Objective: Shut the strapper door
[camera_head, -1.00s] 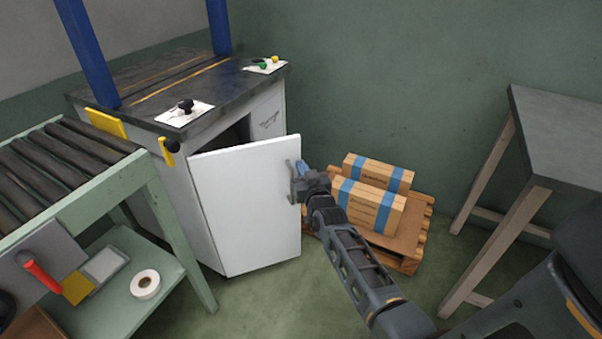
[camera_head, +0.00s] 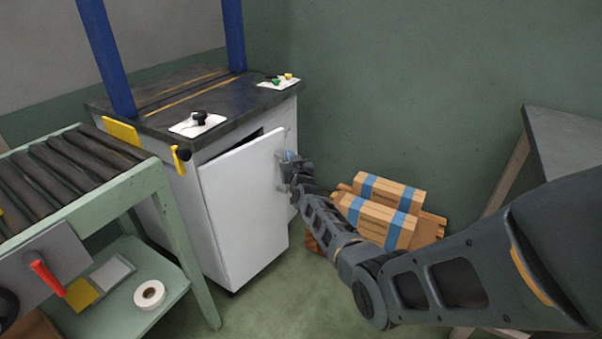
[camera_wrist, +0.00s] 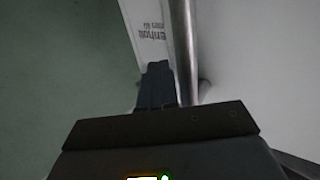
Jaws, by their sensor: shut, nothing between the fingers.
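The strapper (camera_head: 190,110) is a white cabinet with a dark top and blue posts. Its white door (camera_head: 243,210) stands slightly ajar, with a narrow dark gap along the top edge. My gripper (camera_head: 286,172) is at the door's right edge, beside the handle. In the wrist view the shut fingers (camera_wrist: 158,85) are next to the metal handle bar (camera_wrist: 184,45), on its left, with the white door face on the right. I cannot tell whether they touch the bar. A strip of the cabinet with printed letters (camera_wrist: 150,30) shows beyond the fingertips.
A green roller conveyor (camera_head: 160,190) with a lower shelf holding a tape roll (camera_head: 149,294) stands at the left. Strapped boxes (camera_head: 375,215) lie on a wooden pallet behind my arm. A grey table (camera_head: 570,140) is at the right. Green floor is free before the door.

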